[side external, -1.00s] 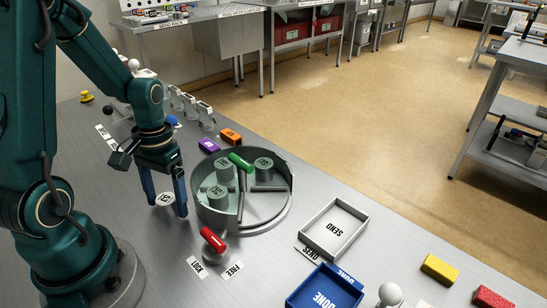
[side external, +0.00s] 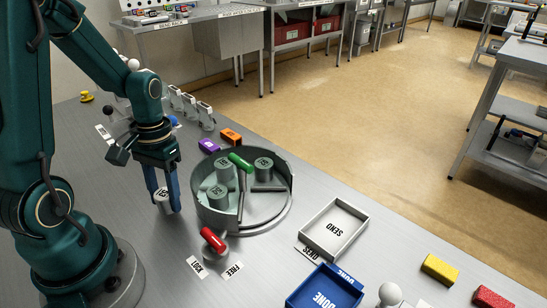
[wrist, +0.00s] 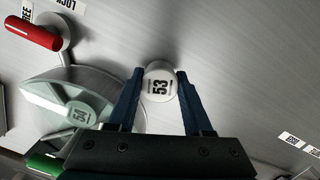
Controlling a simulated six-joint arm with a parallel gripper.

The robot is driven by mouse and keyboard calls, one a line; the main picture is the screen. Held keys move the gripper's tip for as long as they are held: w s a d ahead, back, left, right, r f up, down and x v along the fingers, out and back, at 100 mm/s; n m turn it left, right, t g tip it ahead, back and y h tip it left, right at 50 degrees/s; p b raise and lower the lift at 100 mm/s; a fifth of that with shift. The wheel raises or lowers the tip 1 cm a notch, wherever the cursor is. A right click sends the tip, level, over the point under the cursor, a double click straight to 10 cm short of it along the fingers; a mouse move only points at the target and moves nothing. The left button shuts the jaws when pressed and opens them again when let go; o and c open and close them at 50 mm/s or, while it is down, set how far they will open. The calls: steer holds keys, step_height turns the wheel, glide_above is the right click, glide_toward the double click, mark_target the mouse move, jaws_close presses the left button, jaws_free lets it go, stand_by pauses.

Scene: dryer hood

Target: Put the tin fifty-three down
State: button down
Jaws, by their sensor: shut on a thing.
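The pale tin fifty-three (side external: 162,200) is beside the round drum, on its left in the side view. My gripper (side external: 166,206) points down with its two blue fingers shut on the tin's sides. In the wrist view the tin (wrist: 160,85) sits between the fingertips (wrist: 160,74), with its "53" label facing the camera. The side view does not show clearly whether its base touches the table.
The grey drum (side external: 218,218) with several tins and a green handle (side external: 240,160) stands close on the right. A red lever (side external: 213,240) is in front of it. A SEND tray (side external: 365,232) and blue DONE tray (side external: 292,300) lie farther right. Bare table lies left of the drum.

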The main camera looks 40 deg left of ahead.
step_height(320, 180, up, 8)
steer(key=shift+r+n, duration=0.35)
steer(key=shift+n, duration=0.45)
steer(key=w+d+r+n+t, duration=0.1)
steer(key=w+r+n, duration=0.1)
steer(key=w+n, duration=0.45)
steer(key=w+d+r+n+t, duration=0.1)
steer(key=w+d+r+n, duration=0.1)
steer(key=w+n, duration=0.5)
steer(key=n, duration=0.3)
glide_above(337, 230)
steer(key=a, duration=0.1)
steer(key=shift+h, duration=0.3)
step_height(337, 230, down, 9)
steer(key=shift+s+a, duration=0.1)
steer(key=shift+s, duration=0.05)
steer(key=shift+d+f, duration=0.3)
steer(key=shift+d, duration=0.1)
steer(key=shift+f, duration=1.9)
steer(key=shift+f, duration=0.15)
